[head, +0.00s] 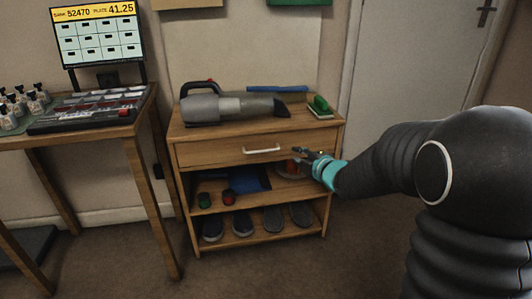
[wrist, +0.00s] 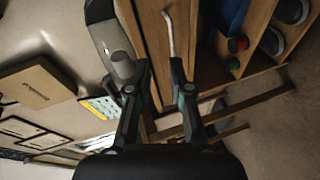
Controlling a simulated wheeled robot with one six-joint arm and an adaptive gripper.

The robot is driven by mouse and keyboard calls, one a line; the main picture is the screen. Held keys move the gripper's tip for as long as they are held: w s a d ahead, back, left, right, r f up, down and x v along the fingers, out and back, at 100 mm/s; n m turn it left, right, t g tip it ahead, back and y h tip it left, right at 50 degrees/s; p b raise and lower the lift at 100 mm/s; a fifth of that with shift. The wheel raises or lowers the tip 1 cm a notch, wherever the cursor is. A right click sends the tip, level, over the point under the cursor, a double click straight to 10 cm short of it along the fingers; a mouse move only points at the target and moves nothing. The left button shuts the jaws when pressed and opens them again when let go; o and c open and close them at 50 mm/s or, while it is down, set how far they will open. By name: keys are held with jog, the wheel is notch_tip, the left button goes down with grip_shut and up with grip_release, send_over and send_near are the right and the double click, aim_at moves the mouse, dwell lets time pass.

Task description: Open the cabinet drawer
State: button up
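The wooden cabinet (head: 187,135) stands against the wall, with one drawer (head: 215,153) under its top. The drawer front looks flush with the cabinet, so the drawer appears closed. Its pale bar handle (head: 261,150) is horizontal in the head view. In the wrist view, turned sideways, the handle (wrist: 168,32) lies beyond the fingertips, between their lines. My gripper (head: 308,154) is right of the handle in the head view, apart from it. In the wrist view my gripper (wrist: 160,77) has its two fingers spread, with nothing between them.
The open shelves below hold red and green cans (head: 228,198) and shoes (head: 243,223). A wooden table (head: 140,125) with a screen stands at left. Floor before the cabinet is clear.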

aim_at(264, 151)
jog(key=w+a+f+n, duration=0.1)
jog(key=w+a+f, duration=0.1)
jog(key=w+a, duration=0.1)
jog(key=w+a+f+n+y, duration=0.1)
jog(key=w+a, duration=0.3)
jog(key=a, duration=0.1)
jog(key=w+a+f+g+y, duration=0.1)
jog(key=w+a+f, duration=0.1)
jog(key=w+a, duration=0.1)
jog(key=shift+w+a+f+n, duration=0.3)
jog(key=shift+w+a+n, duration=0.1)
jog(key=shift+w, duration=0.2)
grip_shut()
